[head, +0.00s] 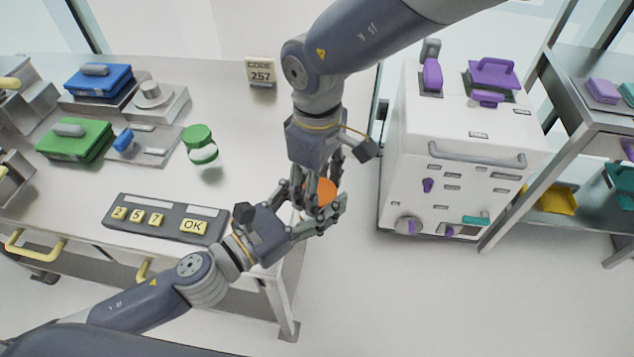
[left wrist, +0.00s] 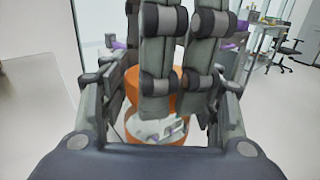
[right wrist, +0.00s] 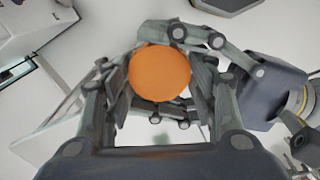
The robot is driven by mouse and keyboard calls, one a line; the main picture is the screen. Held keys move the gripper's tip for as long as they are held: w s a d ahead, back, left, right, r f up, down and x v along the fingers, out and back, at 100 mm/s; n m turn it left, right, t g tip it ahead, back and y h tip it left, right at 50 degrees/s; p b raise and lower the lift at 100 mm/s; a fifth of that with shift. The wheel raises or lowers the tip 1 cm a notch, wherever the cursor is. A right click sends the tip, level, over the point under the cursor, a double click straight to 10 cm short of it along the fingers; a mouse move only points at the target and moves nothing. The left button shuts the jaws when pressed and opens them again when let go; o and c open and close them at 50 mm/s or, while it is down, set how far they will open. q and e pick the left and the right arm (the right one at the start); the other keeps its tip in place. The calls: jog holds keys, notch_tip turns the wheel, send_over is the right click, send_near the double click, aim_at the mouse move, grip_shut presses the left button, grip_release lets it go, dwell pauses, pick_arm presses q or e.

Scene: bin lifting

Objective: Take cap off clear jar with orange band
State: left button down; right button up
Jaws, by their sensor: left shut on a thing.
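The clear jar with orange band (left wrist: 160,128) is held off the table, over the floor beyond its right edge. My left gripper (head: 322,218) is shut on it from the side. The round orange cap (right wrist: 160,73) faces my right wrist camera; a piece of orange also shows in the head view (head: 326,188). My right gripper (right wrist: 160,95) comes from above with its fingers on both sides of the cap. Whether they press on it I cannot tell. The fingers of both grippers hide much of the jar.
The table (head: 230,110) at left holds a green-capped jar (head: 200,145), green (head: 75,140) and blue (head: 98,80) cases, a keypad (head: 165,219) and a code sign (head: 261,72). A white cabinet (head: 462,150) stands at right, a shelf beyond it.

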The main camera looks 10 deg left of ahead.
jog(key=shift+o, duration=1.3)
jog(key=shift+r, duration=0.1)
